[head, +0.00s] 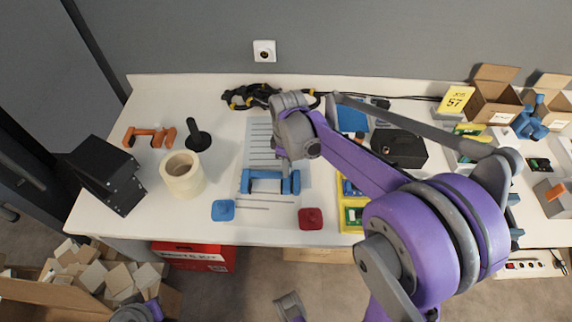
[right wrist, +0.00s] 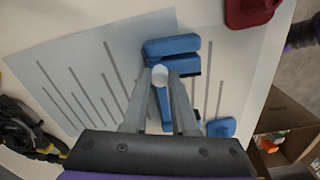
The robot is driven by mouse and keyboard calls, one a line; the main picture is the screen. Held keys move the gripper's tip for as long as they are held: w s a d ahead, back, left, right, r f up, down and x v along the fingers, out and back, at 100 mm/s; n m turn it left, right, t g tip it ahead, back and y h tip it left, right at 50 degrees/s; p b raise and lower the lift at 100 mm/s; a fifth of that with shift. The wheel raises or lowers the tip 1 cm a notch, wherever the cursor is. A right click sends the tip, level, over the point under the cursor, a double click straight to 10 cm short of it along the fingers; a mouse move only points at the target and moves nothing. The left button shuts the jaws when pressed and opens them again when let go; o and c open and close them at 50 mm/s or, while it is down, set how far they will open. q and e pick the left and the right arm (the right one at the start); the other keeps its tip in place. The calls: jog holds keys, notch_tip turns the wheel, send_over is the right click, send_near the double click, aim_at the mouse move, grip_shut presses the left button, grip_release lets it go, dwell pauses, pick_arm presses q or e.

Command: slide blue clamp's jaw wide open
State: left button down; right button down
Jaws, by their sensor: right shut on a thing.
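The blue clamp (head: 266,186) lies on the lower part of the light grey mat (head: 258,140), with blue blocks at its left and right ends and a bar between them. In the right wrist view two blue blocks of the clamp (right wrist: 172,45) lie close together just past my fingertips. The blue bar (right wrist: 164,108) runs back between my fingers. My right gripper (head: 284,168) is over the clamp from above. In the right wrist view its fingers (right wrist: 160,78) are shut around a pale round part at the bar.
A blue square (head: 223,210) and a red square (head: 311,218) lie near the front edge. A tape roll (head: 182,176), an orange clamp (head: 149,136) and a black stand (head: 198,138) are on the left. A yellow tray (head: 353,216) stands close on the right.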

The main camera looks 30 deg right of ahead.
jog(key=c, duration=0.7)
grip_release()
notch_tip(320, 180, up, 11)
jog(key=p, duration=0.1)
jog(key=shift+s, duration=0.15)
jog(key=s+a+m+t+p, duration=0.2)
jog(key=s+a+m+p, duration=0.1)
jog(key=s, duration=0.4)
jog(key=s+a+m+t+p, duration=0.3)
jog(key=s+a+m+p, duration=0.1)
jog(key=s, duration=0.4)
jog(key=shift+a+m+p, duration=0.2)
jog(key=shift+m+p, duration=0.2)
jog(key=shift+m, duration=0.5)
